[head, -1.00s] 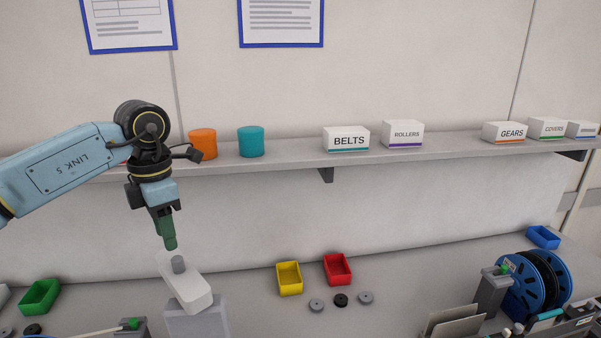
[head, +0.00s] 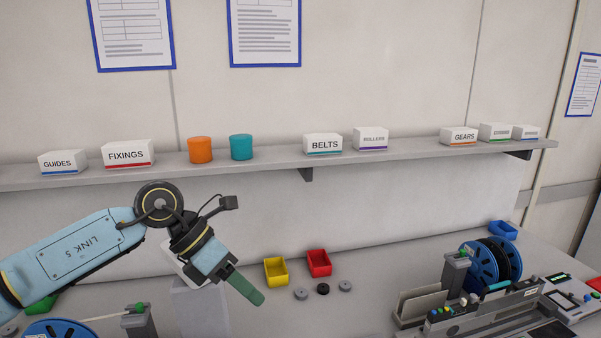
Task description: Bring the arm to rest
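My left arm comes in from the left, with its pale blue link marked LINK 5. Its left gripper (head: 250,290) hangs below the shelf, tilted down to the right. Its dark green fingers are seen side-on and overlap, so I cannot tell the gap between them. No held object shows. The gripper is in front of a grey block (head: 202,310) on the bench and left of the yellow bin. A white piece on the block is mostly hidden behind the wrist. My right gripper is not in view.
A wall shelf (head: 400,150) carries labelled white boxes and orange (head: 200,150) and teal (head: 241,147) cylinders. On the bench are yellow (head: 276,272) and red (head: 319,263) bins, several small discs, and a feeder with blue reels (head: 481,263) at right. Bench around the discs is clear.

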